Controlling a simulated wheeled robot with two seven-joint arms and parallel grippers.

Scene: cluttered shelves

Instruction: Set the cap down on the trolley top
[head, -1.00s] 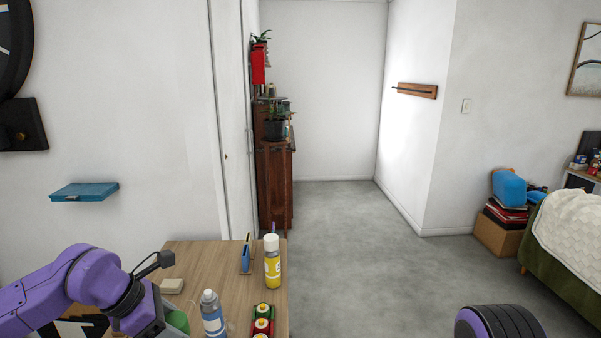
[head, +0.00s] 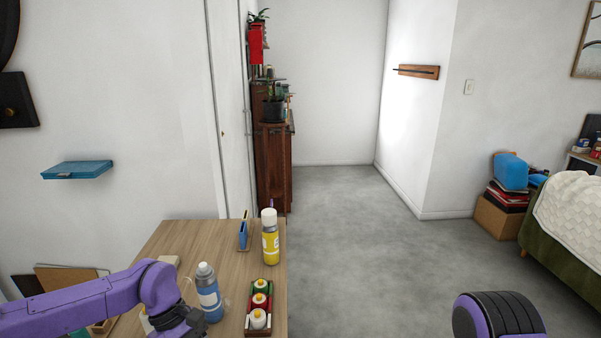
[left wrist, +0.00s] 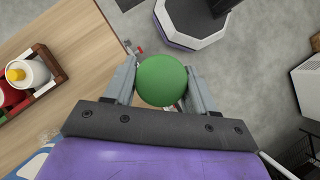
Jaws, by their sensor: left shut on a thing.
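A green rounded thing (left wrist: 162,78), which looks like the cap, is between the two grey fingers of my left gripper (left wrist: 160,92) in the left wrist view. The gripper is shut on it. In that view it is seen against the edge of the wooden top, with floor beyond; its height above the top cannot be told. The wooden trolley top (head: 185,240) shows at the lower left of the head view. There my left arm reaches over it from the left, and the fingers and cap are hidden. My right gripper is not in view.
On the wooden top stand a blue spray bottle (head: 208,292), a yellow bottle (head: 270,243), a blue upright item (head: 244,232) and a wooden tray (head: 248,324) of small bottles. Bare wood shows between the blue and yellow bottles. Grey floor (head: 350,260) lies to the right.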

